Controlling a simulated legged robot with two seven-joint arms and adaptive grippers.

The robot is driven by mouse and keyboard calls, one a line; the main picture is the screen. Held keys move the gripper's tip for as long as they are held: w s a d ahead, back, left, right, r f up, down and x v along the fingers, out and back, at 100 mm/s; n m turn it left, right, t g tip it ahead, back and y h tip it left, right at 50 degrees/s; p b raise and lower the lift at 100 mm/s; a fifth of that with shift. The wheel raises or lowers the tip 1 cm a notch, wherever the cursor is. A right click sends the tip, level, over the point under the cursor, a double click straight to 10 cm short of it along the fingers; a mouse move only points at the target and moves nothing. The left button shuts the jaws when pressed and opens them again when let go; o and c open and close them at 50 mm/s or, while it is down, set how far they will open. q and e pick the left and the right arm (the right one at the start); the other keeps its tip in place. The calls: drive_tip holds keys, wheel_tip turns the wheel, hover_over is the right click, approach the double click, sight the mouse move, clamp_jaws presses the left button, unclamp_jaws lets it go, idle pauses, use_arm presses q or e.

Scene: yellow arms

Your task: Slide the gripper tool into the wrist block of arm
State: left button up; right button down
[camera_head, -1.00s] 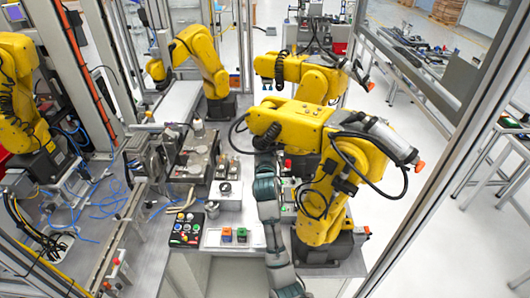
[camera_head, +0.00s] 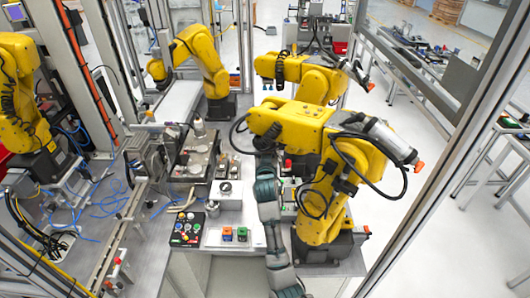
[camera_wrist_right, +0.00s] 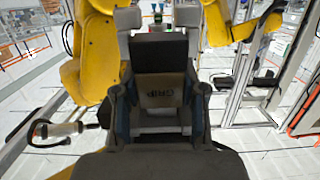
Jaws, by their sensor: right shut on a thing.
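My right arm comes up from the bottom of the head view, and my right gripper (camera_head: 265,160) is at the wrist end of the nearest yellow arm (camera_head: 304,122). In the right wrist view my right gripper (camera_wrist_right: 158,100) is shut on the gripper tool (camera_wrist_right: 160,92), a grey-brown block with lettering and a dark upper part. Pale grey pieces stand beyond it on both sides. The yellow arm (camera_wrist_right: 85,70) shows close by on the left. The wrist block is largely hidden behind the tool and my gripper, so I cannot tell whether they touch. My left gripper is not in view.
Other yellow arms (camera_head: 205,60) stand farther back. A metal frame post (camera_head: 440,150) is at the right.

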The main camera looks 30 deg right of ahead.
drive_tip(key=shift+d, duration=0.1)
drive_tip(key=c, duration=0.6)
unclamp_jaws()
drive_tip(key=shift+f, duration=0.15)
drive_tip(key=v, duration=1.2)
